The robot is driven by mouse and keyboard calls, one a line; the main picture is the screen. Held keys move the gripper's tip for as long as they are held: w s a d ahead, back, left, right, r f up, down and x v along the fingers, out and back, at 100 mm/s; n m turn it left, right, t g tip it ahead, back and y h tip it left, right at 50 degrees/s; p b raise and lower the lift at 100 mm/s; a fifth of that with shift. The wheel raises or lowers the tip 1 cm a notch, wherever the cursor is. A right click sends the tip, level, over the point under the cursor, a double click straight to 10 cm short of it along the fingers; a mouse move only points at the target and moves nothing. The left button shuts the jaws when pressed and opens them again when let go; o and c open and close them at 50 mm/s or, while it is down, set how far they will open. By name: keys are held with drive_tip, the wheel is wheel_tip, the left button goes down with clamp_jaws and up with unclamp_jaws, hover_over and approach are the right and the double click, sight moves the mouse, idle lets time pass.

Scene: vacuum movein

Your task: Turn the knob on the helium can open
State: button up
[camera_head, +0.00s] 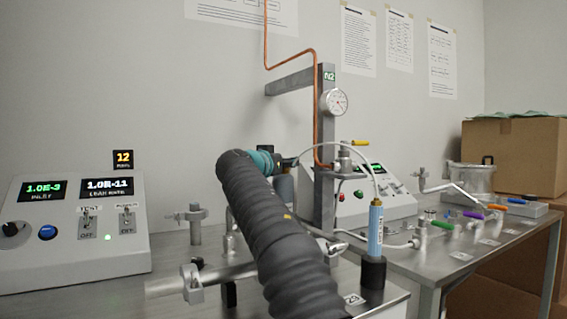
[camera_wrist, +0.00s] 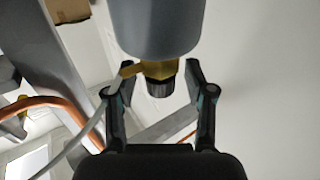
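The helium can appears to be the grey-blue cylinder (camera_head: 284,188), partly hidden behind my arm in the head view. In the wrist view its grey body (camera_wrist: 156,25) fills the top middle. A brass fitting (camera_wrist: 150,69) sits on its end, with a dark ribbed knob (camera_wrist: 160,88) beyond it. My gripper (camera_wrist: 158,68) is open, one finger on each side of the fitting and knob. Gaps show between the fingers and the knob in the picture; depth is hard to judge. In the head view my gripper (camera_head: 288,163) is at the can's top, its fingers small and unclear.
A pale hose (camera_head: 350,146) runs from near the can to a blue wand (camera_head: 376,230) in a black holder (camera_head: 373,272). A grey post (camera_head: 326,200) with a gauge (camera_head: 336,102) and copper pipe (camera_head: 316,110) stands close by. A control box (camera_head: 70,235) is at left.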

drive_tip(key=v, duration=1.2)
drive_tip(key=shift+d+f, duration=0.1)
